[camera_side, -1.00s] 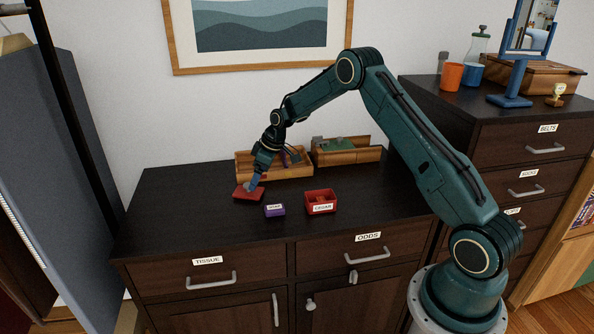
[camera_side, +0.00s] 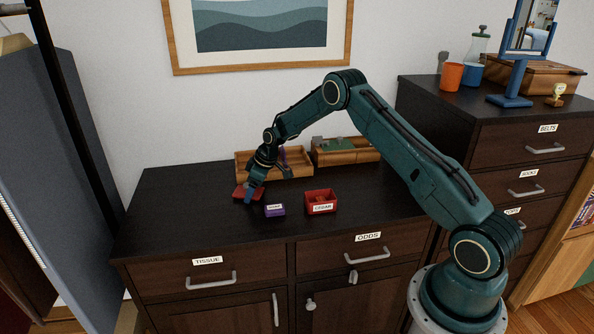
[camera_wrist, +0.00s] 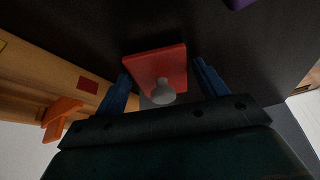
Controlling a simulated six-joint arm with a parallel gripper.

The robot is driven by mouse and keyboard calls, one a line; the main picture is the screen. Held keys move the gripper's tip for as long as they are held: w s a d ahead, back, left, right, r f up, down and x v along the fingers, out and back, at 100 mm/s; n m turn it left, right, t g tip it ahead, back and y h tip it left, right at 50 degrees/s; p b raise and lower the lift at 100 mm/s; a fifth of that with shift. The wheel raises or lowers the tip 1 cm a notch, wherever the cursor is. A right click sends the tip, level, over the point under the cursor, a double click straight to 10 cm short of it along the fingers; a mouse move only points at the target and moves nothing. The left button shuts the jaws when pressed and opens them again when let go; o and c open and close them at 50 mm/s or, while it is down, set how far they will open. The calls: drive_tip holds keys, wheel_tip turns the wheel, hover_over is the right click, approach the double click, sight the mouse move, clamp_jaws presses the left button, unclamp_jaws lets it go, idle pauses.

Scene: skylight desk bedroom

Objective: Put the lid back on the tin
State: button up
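The red lid (camera_side: 238,196) with a pale grey knob lies flat on the dark dresser top, left of the red tin. The tin (camera_side: 321,208), labelled CEDAR, stands open with orange-brown contents partly showing. My gripper (camera_side: 251,192) is down at the lid and hides part of it in the side view. In the wrist view my gripper (camera_wrist: 162,72) is open, with its blue fingers on either side of the lid (camera_wrist: 155,65) and its knob (camera_wrist: 161,93). I cannot tell whether a finger touches it.
A small purple labelled box (camera_side: 275,210) stands between lid and tin. Behind are a wooden tray (camera_side: 290,174) with several items and another wooden box (camera_side: 345,157) with something green. The dresser top's front left is clear.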

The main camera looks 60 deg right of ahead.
drive_tip(key=c, duration=0.7)
drive_tip(key=shift+r, duration=0.1)
drive_tip(key=shift+r, duration=2.15)
